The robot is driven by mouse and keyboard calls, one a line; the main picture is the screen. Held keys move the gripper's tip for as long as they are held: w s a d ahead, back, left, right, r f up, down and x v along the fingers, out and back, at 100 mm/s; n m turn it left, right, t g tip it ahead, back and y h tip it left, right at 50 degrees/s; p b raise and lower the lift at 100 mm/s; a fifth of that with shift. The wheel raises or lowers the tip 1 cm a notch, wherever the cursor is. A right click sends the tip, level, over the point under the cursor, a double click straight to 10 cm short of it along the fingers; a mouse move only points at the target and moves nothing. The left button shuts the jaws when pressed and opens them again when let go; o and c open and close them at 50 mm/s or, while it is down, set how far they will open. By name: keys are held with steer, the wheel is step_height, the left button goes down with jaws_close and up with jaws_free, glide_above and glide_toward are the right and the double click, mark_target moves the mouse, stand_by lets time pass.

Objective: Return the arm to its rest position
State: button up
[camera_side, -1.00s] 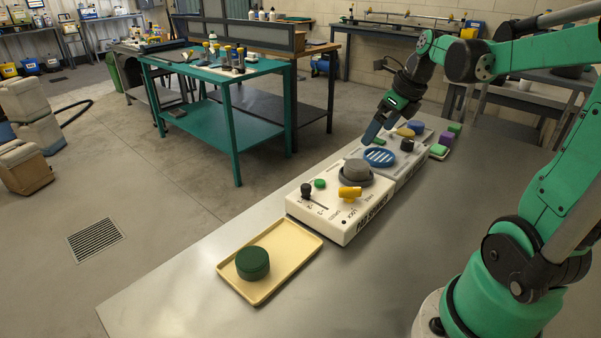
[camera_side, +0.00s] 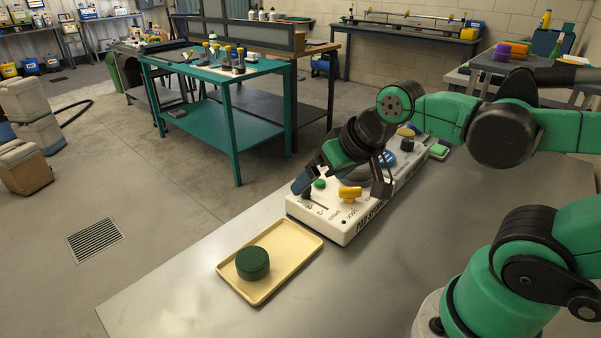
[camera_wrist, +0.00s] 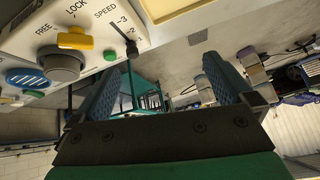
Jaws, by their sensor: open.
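My arm reaches in from the right, and my gripper (camera_side: 302,184) hangs over the near-left end of the white control panel (camera_side: 344,226). In the wrist view my gripper (camera_wrist: 165,85) has its two blue fingers spread apart with nothing held between them. On the panel are a yellow knob (camera_side: 349,193), a green button (camera_side: 320,184) and a black lever (camera_wrist: 128,46), which is largely hidden by the gripper in the side view. The wrist view also shows the grey dial (camera_wrist: 62,66) and the blue slotted disc (camera_wrist: 25,77). Whether a finger touches the panel cannot be told.
A cream tray (camera_side: 291,262) holding a dark green round block (camera_side: 252,264) lies left of the panel on the metal table (camera_side: 400,270). Free tabletop lies in front of the panel. A teal workbench (camera_side: 233,130) stands behind, beyond the table.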

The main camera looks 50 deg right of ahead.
steer(key=shift+s+a+f+n, duration=0.1)
steer(key=shift+a+n, duration=0.2)
steer(key=shift+n, duration=0.3)
steer(key=shift+s+a+f+n, duration=0.1)
steer(key=shift+a+n, duration=0.15)
steer(key=shift+n, duration=0.35)
